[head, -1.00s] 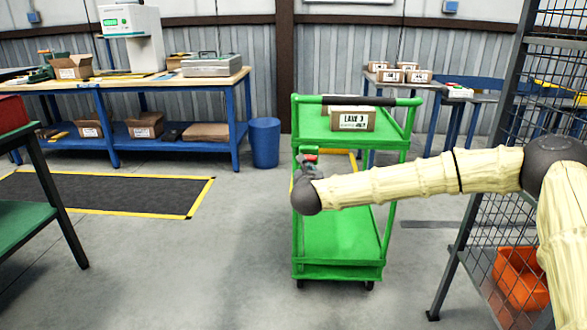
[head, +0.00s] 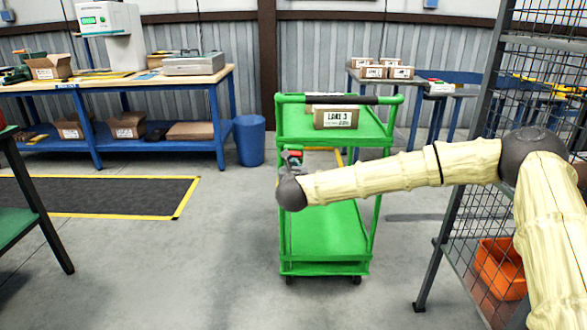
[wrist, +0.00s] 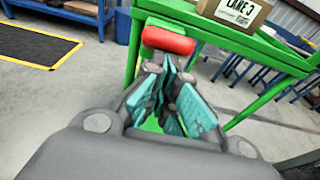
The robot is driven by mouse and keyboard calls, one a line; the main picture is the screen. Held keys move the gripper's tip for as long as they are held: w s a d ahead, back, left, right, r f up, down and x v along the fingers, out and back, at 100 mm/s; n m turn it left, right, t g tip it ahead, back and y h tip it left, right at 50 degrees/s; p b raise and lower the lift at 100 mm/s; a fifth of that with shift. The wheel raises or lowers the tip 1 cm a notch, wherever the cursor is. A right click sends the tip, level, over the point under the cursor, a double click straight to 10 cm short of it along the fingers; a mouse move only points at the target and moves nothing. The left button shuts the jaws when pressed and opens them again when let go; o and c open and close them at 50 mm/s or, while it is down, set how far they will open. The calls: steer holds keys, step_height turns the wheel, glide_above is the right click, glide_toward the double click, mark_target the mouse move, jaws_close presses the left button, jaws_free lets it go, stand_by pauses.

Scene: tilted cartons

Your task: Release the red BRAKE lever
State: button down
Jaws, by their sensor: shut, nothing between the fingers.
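The red brake lever (wrist: 168,40) shows in the wrist view on the left post of the green cart (head: 325,270), just under its top shelf. It also shows small in the head view (head: 293,153). My gripper (wrist: 166,66) is shut and empty. Its fingertips are just below the red lever in the wrist view; I cannot tell whether they touch it. In the head view my gripper (head: 291,168) is at the cart's left post, partly hidden by my wrist.
A carton labelled LANE 3 (head: 336,119) sits tilted on the cart's top shelf. A mesh rack (head: 470,190) with an orange bin (head: 500,268) stands at the right. A blue workbench (head: 110,85) and blue barrel (head: 249,139) are behind.

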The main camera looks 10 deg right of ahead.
steer(key=f+v, duration=0.2)
steer(key=v, duration=0.9)
steer(key=shift+s+f+b, duration=0.35)
steer(key=shift+s+f, duration=0.05)
steer(key=shift+a, duration=0.1)
